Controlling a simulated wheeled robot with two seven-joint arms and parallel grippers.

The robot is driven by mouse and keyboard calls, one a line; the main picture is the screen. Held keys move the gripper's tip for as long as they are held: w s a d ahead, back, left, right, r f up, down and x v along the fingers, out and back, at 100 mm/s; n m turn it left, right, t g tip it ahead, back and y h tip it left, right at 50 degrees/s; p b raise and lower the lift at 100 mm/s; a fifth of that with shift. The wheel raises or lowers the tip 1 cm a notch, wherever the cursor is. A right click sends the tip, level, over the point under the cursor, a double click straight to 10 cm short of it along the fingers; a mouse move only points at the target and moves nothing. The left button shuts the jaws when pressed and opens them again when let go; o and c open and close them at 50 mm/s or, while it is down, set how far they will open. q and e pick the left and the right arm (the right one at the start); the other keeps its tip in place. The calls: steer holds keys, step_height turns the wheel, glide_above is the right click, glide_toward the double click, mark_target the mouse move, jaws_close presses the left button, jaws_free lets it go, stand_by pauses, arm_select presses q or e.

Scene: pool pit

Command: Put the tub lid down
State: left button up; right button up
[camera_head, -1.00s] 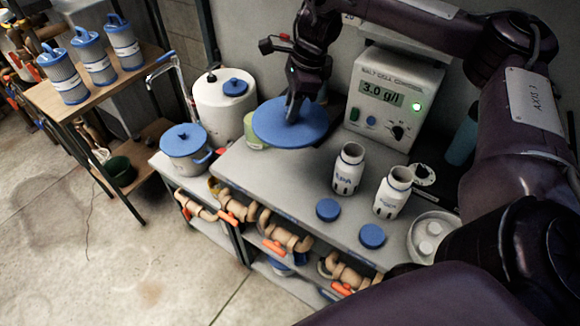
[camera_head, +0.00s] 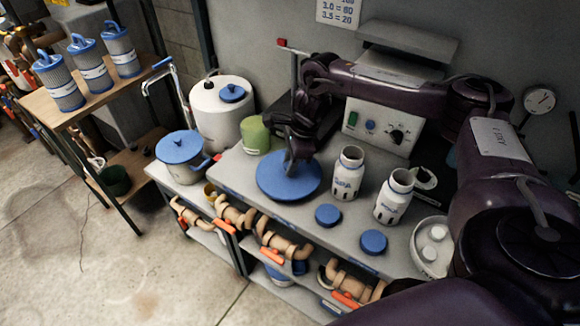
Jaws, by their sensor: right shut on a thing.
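The tub lid (camera_head: 280,182) is a large flat blue disc in the head view. It lies level at the bench top's left part; I cannot tell whether it touches the surface. My right gripper (camera_head: 291,168) comes down on it from above and is shut on it near its upper right part. The bench top (camera_head: 262,212) is grey, and the lid's front edge comes close to the bench's front edge. The fingertips are small and partly dark against the lid. My left gripper is not in view.
Two white bottles (camera_head: 348,172) stand right of the lid, with two small blue caps (camera_head: 328,214) before them. A green cup (camera_head: 255,135) stands behind the lid. A white tub (camera_head: 222,118) and a blue-lidded pot (camera_head: 181,158) are at left. A round dish (camera_head: 431,262) is at right.

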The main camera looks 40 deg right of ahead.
step_height(320, 180, down, 2)
steer(key=shift+f, duration=0.1)
steer(key=shift+f, duration=0.15)
steer(key=o, duration=1)
